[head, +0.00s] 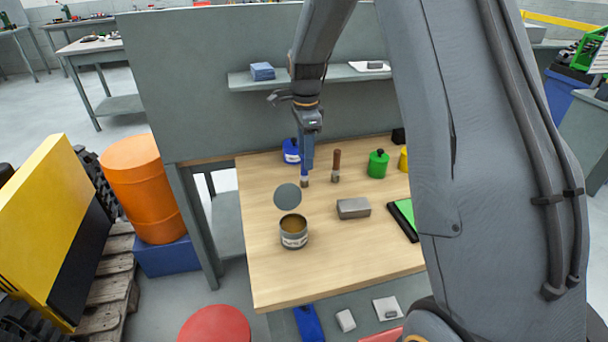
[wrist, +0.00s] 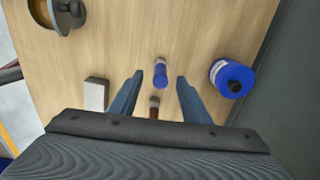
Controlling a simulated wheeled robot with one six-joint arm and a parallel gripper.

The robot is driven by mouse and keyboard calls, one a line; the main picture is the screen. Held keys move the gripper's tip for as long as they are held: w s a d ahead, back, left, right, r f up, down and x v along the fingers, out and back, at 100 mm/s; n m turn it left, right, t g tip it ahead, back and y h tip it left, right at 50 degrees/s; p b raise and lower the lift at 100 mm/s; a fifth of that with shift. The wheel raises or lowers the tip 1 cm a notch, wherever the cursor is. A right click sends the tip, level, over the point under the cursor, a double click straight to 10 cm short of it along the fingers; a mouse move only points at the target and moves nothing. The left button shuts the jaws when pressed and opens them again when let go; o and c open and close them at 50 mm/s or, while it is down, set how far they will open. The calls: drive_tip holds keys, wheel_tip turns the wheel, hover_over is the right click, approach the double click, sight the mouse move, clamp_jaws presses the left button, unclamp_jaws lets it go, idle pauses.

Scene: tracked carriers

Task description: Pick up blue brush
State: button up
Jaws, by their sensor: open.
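The blue brush (head: 304,179) stands upright on the wooden table, directly below my gripper in the head view. In the wrist view the blue brush (wrist: 160,72) shows its blue handle between the tips of my two fingers. My gripper (head: 307,165) points straight down, open and empty. In the wrist view my gripper (wrist: 160,80) has a finger on either side of the brush, with a gap on each side. I cannot tell how far the tips are above the handle. In the head view the gripper hides part of the brush.
A brown-handled brush (head: 336,166) stands close on the right. A blue bottle (head: 291,151) is just behind, and a green bottle (head: 377,165) further right. An open can (head: 293,231), a dark disc (head: 287,196) and a grey block (head: 353,208) are in front. A grey panel (head: 220,90) rises behind.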

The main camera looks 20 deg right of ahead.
sight(304, 173)
drive_tip(key=shift+a+f+p, duration=0.2)
drive_tip(key=shift+f+p, duration=1.15)
drive_tip(key=shift+f, duration=2.25)
clamp_jaws()
wheel_tip(304, 173, up, 10)
drive_tip(key=b, duration=0.2)
drive_tip(key=shift+b, duration=0.4)
